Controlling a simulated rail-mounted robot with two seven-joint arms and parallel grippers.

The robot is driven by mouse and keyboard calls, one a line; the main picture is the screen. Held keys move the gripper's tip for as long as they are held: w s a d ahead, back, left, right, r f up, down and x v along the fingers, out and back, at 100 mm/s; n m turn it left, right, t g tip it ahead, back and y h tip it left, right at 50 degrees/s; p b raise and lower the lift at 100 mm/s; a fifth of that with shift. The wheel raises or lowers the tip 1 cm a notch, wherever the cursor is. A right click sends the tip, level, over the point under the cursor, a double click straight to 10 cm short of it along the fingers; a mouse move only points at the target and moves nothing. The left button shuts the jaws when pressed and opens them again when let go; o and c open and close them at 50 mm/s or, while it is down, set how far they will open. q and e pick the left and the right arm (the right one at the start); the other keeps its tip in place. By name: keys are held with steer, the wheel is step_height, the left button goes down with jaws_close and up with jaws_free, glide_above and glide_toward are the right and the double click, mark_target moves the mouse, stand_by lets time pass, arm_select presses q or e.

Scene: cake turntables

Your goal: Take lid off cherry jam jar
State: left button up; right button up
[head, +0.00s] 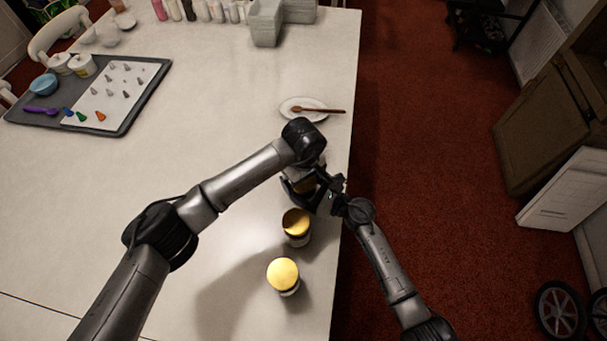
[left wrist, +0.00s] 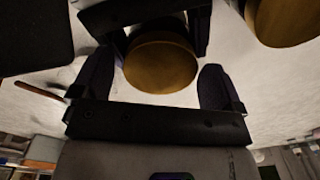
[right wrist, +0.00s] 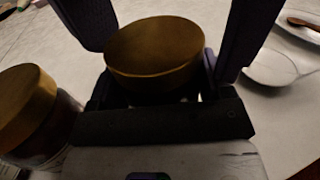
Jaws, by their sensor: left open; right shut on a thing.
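A jar with a gold lid (head: 307,185) stands near the table's right edge, mostly hidden by both grippers in the head view. Its lid fills the middle of the left wrist view (left wrist: 160,64) and the right wrist view (right wrist: 155,50). My right gripper (head: 325,192) is shut on this jar from the side. My left gripper (head: 303,178) is open, with a finger on either side of the lid and gaps visible. The lid appears on the jar. The label is hidden, so I cannot read which jam it is.
Two more gold-lidded jars stand in front: a nearer-by one (head: 296,226) and another (head: 283,275). A white plate with a wooden spoon (head: 312,108) lies behind. A dark tray (head: 140,107) is at far left. The table's middle is clear.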

arm_select(q)
steer(key=c, duration=0.9)
steer(key=n, duration=0.6)
steer(key=shift+n, duration=0.3)
steer(key=shift+c, duration=0.2)
steer(key=n, duration=0.6)
steer(key=shift+n, duration=0.3)
steer(key=o, duration=1)
steer(key=shift+r, duration=0.15)
